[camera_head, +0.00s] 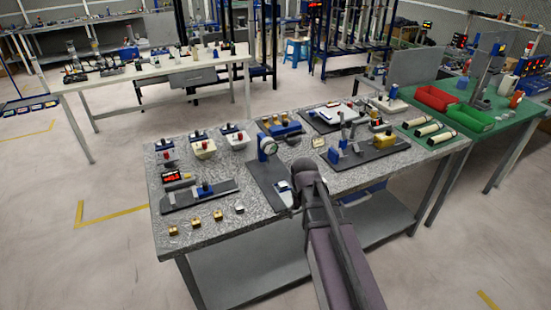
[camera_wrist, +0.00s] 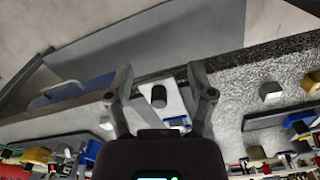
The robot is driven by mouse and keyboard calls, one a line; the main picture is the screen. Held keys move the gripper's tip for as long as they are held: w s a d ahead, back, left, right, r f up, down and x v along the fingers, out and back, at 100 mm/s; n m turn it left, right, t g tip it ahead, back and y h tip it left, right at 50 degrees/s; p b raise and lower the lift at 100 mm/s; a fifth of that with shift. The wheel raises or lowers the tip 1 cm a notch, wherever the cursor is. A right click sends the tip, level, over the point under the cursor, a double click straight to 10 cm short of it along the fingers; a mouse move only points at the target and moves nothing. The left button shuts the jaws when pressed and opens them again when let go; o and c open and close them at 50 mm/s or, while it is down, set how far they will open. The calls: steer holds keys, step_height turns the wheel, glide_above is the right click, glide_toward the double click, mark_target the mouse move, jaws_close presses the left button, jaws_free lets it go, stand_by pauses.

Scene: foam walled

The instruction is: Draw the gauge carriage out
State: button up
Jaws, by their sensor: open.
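A small pale carriage (camera_head: 283,186) lies on that base, partly hidden by my arm. In the wrist view a pale plate with an upright black knob (camera_wrist: 158,96) appears between my fingers; I take it for the carriage. My gripper (camera_wrist: 160,88) is open, one finger on each side of the knob, with gaps visible on both sides. In the head view my arm mostly hides the gripper.
On the speckled bench (camera_head: 240,219), a dark slide fixture (camera_head: 200,196) and several brass blocks are at left. A blue fixture with a yellow part (camera_head: 383,139) is close on the right. Open floor lies in front of the bench.

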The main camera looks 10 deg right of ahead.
steer(key=s+f+b, duration=0.3)
steer(key=s+f, duration=0.1)
steer(key=s, duration=0.4)
steer(key=w+a+m+t+y+b, duration=0.3)
steer(key=w+a+y, duration=0.15)
steer(key=w, duration=0.35)
steer(key=m+t+y+b, duration=0.2)
steer(key=m+t+b, duration=0.5)
steer(key=m+t, duration=0.85)
glide_toward(272, 149)
steer(key=shift+s+a+r+m+g+h, duration=0.15)
steer(key=shift+s+r+m+g, duration=0.1)
steer(key=shift+s+m+g, duration=0.25)
steer(key=shift+s+d+r+m+g+h, duration=0.1)
steer(key=shift+s+r+m+g, duration=0.25)
steer(key=shift+s, duration=0.3)
steer(key=shift+w+d+f+m+b, duration=0.1)
steer(key=shift+w+d+m+b, duration=0.15)
steer(key=shift+m, duration=0.35)
steer(key=shift+x, duration=4.25)
steer(key=shift+d+r, duration=0.1)
steer(key=shift+r, duration=0.1)
